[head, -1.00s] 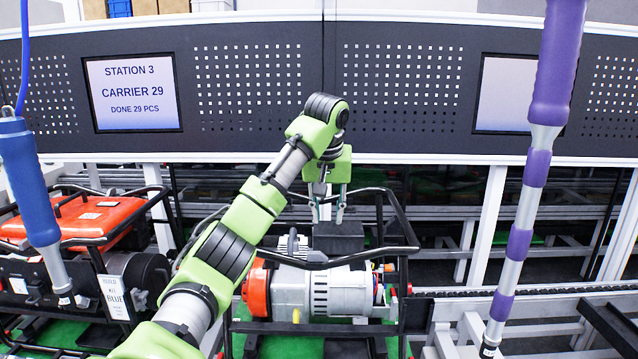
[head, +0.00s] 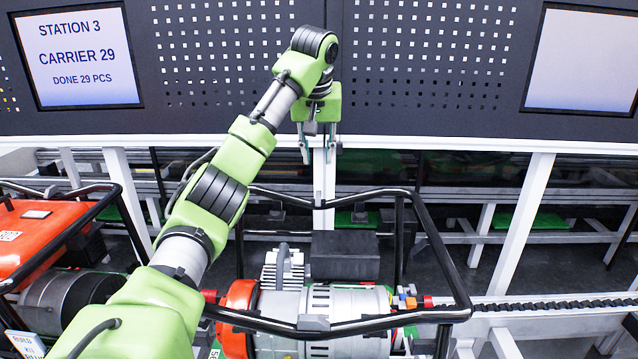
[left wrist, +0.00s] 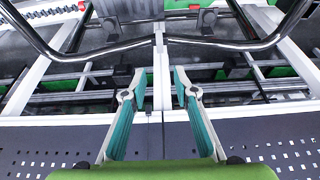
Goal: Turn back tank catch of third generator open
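A generator with an orange end and silver body (head: 320,305) sits inside a black tube frame (head: 440,255) in the head view. A black box (head: 345,257) and a grey finned part stand on its far side. I cannot make out a tank or a tank catch on it. My left gripper (head: 320,154) is above and beyond the generator, in front of the dark panel's lower edge. It is empty, with its fingers apart. In the left wrist view its two fingers (left wrist: 160,82) point toward a black frame tube (left wrist: 225,44), with nothing between them. My right gripper is not in view.
Another generator with a red tank (head: 45,235) stands at the left in its own black frame. A perforated dark panel (head: 430,60) with two screens spans the back. A chain conveyor (head: 560,303) runs at the right. White posts stand behind.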

